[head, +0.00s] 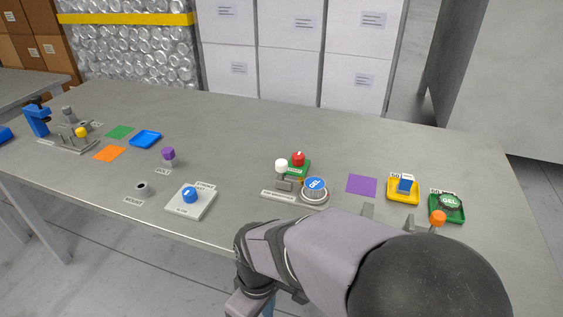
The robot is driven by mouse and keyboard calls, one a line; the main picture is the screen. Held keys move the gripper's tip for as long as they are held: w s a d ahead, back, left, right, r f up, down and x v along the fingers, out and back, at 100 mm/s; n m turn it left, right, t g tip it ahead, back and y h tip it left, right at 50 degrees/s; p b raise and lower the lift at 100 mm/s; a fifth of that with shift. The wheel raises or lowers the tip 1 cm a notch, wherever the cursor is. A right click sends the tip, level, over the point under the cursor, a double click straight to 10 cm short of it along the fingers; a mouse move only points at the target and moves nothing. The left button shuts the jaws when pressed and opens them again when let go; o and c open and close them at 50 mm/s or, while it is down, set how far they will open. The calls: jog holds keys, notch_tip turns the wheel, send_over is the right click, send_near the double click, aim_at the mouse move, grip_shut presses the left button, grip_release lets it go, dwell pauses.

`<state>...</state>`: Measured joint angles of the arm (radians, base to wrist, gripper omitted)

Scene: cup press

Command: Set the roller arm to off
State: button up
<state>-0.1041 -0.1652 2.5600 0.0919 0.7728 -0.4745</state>
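I cannot tell for sure which control is the roller arm, as the labels are too small to read. One candidate is a lever with a white knob (281,165) on a grey base behind a long label plate (278,196), near the table's middle. Another is a lever with an orange knob (438,218) at the front right, partly hidden by my arm. The tips of my gripper (389,215) show beyond my arm as two grey fingers apart, with nothing seen between them. It looks open, left of the orange knob and right of the white one. Its lower part is hidden.
Close to the white knob are a red knob (298,158) and a round blue-topped button (315,186). A yellow tray (391,198) and green tray (435,213) stand right. A blue knob on a white plate (203,207) is left. The back middle is clear.

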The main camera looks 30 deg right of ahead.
jog(key=w+d+r+m+p, duration=0.1)
jog(key=d+r+m+p, duration=0.15)
jog(key=r+p, duration=2)
jog(key=d+r+m+p, duration=0.1)
jog(key=r+m+p, duration=0.2)
jog(key=r+p, duration=1.95)
jog(key=m+b, duration=0.5)
jog(key=b, duration=0.8)
send_over(281, 161)
jog(key=shift+t+h, duration=0.3)
jog(key=shift+h, duration=0.1)
jog(key=f, duration=1.8)
jog(key=shift+w+d+f, duration=0.15)
jog(key=shift+w, duration=0.05)
jog(key=shift+s+m, duration=0.2)
jog(key=shift+m, duration=0.15)
jog(key=shift+f+p, duration=1.3)
jog(key=shift+f, duration=2.3)
jog(key=shift+c, duration=0.6)
